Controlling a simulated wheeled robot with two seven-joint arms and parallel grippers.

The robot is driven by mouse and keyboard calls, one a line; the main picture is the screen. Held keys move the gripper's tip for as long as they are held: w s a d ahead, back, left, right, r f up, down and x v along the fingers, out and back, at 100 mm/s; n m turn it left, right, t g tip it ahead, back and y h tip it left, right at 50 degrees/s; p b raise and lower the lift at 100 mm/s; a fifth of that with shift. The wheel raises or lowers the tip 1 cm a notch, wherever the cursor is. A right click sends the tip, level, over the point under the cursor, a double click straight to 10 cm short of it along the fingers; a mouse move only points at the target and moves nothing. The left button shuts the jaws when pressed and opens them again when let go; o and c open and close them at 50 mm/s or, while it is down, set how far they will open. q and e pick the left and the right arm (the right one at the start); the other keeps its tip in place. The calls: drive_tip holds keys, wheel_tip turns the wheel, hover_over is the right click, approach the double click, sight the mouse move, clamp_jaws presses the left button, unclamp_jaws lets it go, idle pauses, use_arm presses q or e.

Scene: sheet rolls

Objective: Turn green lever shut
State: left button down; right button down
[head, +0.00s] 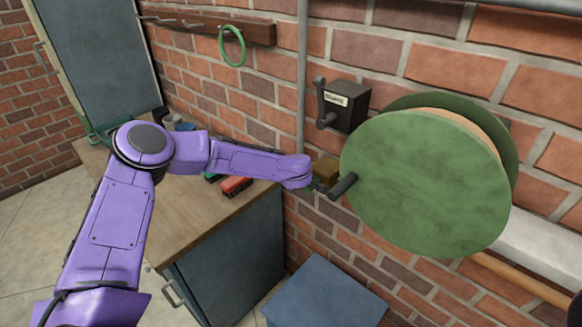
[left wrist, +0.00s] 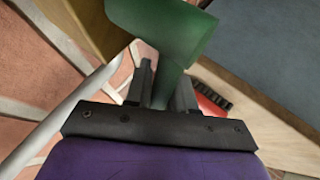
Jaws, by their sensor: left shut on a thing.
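The green lever (left wrist: 163,28) fills the top of the left wrist view, with its narrower stem running down between my fingers. My left gripper (left wrist: 165,80) is shut on that stem, one dark finger on each side. In the head view my purple left arm reaches right to the wall, and its end is beside a brass-coloured block (head: 326,170). My right gripper is not in view.
A dark box with a crank (head: 345,105) is on the brick wall above. A wooden-topped cabinet (head: 225,210) with a red object (head: 236,187) lies below my forearm.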

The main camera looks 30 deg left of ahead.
use_arm(q)
wheel_tip(320, 180, down, 2)
drive_tip(key=n+g+h+p, duration=0.1)
drive_tip(key=h+p, duration=0.1)
drive_tip(key=shift+s+f+h, duration=0.1)
drive_tip(key=shift+h, duration=0.2)
drive_tip(key=shift+f, duration=0.1)
drive_tip(key=c, duration=1.1)
unclamp_jaws()
drive_tip(key=shift+s, duration=0.1)
drive_tip(key=shift+o, duration=0.2)
drive_tip(key=b+v, duration=0.1)
drive_tip(key=v, duration=0.9)
drive_tip(key=shift+r, duration=0.3)
